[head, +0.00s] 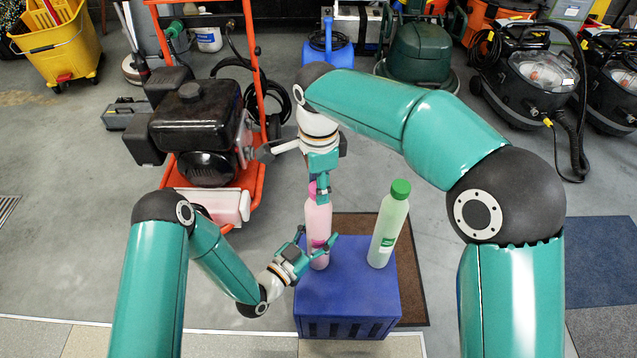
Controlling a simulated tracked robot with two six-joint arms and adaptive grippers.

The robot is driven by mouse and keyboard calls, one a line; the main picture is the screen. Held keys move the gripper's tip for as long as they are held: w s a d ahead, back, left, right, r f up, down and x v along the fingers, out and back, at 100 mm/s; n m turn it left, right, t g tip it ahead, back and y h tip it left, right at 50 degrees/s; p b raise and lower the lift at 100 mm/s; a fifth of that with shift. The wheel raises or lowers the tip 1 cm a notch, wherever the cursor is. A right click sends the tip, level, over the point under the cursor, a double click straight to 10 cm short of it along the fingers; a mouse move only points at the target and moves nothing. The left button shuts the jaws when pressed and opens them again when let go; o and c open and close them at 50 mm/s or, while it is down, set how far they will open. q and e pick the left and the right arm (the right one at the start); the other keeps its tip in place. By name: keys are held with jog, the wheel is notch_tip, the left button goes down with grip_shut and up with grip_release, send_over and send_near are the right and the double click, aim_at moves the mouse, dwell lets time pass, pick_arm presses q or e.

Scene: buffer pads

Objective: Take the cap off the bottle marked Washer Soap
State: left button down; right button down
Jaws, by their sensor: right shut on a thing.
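A pink bottle (317,220) with a magenta cap (312,188) stands upright on a blue crate (347,305). A pale green bottle (388,232) with a green cap (400,188) stands to its right. The lettering on both labels is too small to read. My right gripper (322,194) comes down from above and is shut on the magenta cap, which it partly hides. My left gripper (318,240) is low at the pink bottle, with its fingers spread to either side of the lower body. I cannot tell whether they touch it.
An orange-framed machine (208,140) stands behind on the left, and a yellow mop bucket (58,40) at the far left. A blue container (328,45), a green machine (420,50) and black vacuum cleaners (530,75) line the back. A brown mat (412,300) lies beside the crate.

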jog(key=n, duration=2.6)
jog(key=shift+r+n, duration=0.1)
jog(key=shift+n, duration=0.2)
jog(key=n, duration=1)
jog(key=shift+n, duration=0.3)
jog(key=n, duration=0.9)
